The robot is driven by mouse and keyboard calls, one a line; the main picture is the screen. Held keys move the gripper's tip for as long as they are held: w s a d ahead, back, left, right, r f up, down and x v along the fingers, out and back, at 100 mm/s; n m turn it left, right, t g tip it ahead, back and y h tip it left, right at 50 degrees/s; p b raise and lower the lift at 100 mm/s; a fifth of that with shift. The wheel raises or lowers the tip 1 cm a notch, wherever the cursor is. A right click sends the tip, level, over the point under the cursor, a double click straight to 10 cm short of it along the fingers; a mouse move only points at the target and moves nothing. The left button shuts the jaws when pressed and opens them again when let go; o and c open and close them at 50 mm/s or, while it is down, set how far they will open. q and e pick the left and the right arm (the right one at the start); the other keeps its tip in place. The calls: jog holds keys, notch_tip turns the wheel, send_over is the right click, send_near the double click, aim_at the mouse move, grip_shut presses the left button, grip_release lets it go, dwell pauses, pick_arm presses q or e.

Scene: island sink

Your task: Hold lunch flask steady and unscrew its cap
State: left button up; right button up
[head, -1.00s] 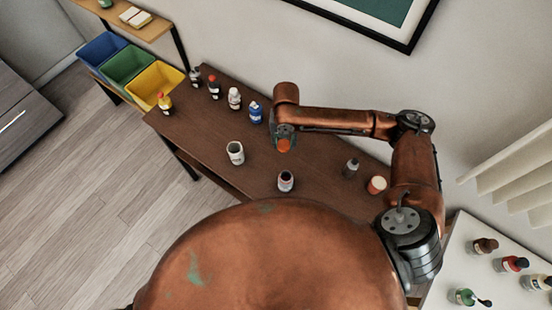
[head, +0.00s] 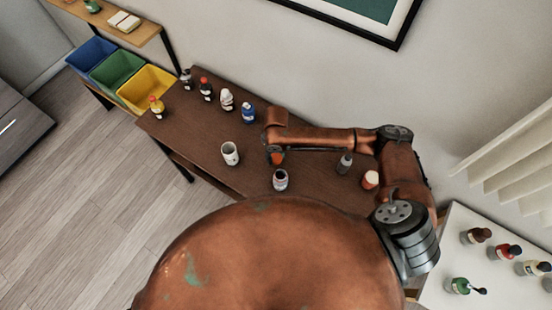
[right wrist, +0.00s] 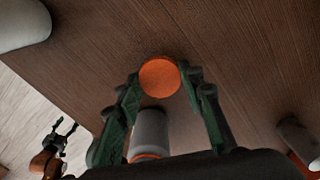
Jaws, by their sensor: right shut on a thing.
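My right gripper (head: 275,158) is shut on an orange cap (right wrist: 159,77), which sits between its two fingertips in the right wrist view; the gripper also shows there (right wrist: 160,85). In the head view the orange cap (head: 277,158) hangs just behind a pale flask (head: 280,181) with a dark top, apart from it. A grey-white flask body (right wrist: 150,130) with an orange band shows between the fingers, partly hidden. My left gripper (right wrist: 64,134) is small at the lower left of the right wrist view, its fingers spread and empty; it is hidden in the head view.
Several bottles line the table's far left. Bins (head: 146,88) stand beyond.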

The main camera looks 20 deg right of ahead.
aim_at(276, 158)
jog(key=shift+f, duration=1.35)
jog(key=shift+f, duration=0.1)
jog(key=o, duration=1.3)
notch_tip(276, 158, up, 12)
